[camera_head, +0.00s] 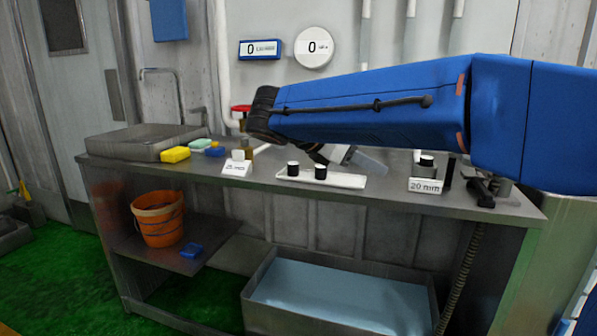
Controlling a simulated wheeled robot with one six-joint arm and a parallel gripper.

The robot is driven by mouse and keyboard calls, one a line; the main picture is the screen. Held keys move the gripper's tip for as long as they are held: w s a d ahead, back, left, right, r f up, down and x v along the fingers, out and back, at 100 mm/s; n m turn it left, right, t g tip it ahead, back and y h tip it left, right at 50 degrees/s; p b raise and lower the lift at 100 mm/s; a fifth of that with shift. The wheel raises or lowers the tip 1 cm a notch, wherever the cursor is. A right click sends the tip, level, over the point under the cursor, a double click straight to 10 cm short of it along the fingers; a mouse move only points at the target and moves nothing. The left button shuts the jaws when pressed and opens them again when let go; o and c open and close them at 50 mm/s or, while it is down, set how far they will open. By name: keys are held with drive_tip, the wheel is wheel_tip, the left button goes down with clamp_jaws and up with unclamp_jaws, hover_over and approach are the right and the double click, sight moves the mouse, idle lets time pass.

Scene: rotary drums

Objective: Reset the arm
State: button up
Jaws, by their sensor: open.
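My blue arm reaches in from the right edge above the metal bench (225,178), with its black wrist at the left end. My gripper (335,155) shows only in part below the arm, over the bench near the white tray; the arm hides most of it. I see nothing held in it, though its fingertips are not clear. The white tray (343,180) lies on the bench with two small black-and-white cylinders (293,169) on or beside its left part; I cannot tell which.
A sink (140,146), sponges (175,155) and a small white label card (237,168) stand on the left. A "20 mm" sign (425,186) and dark fittings (482,190) stand on the right. An orange bucket (158,220) and a water-filled tub (340,296) are below.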

drive_tip(key=s+d+f+m+g+y, duration=0.2)
drive_tip(key=s+d+f+m+y, duration=0.3)
drive_tip(key=s+d+f+m, duration=0.55)
drive_tip(key=s+d+f+m+y, duration=0.1)
drive_tip(key=s+f+m+y, duration=0.2)
drive_tip(key=s+f+m, duration=0.3)
drive_tip(key=s+d+f+m+t+y, duration=0.1)
drive_tip(key=s+f+m, duration=0.4)
drive_tip(key=s+f, duration=0.5)
drive_tip(key=shift+s+d+m+y, duration=0.2)
drive_tip(key=shift+d+m+y, duration=0.3)
drive_tip(key=shift+y, duration=0.6)
drive_tip(key=shift+d+r, duration=0.1)
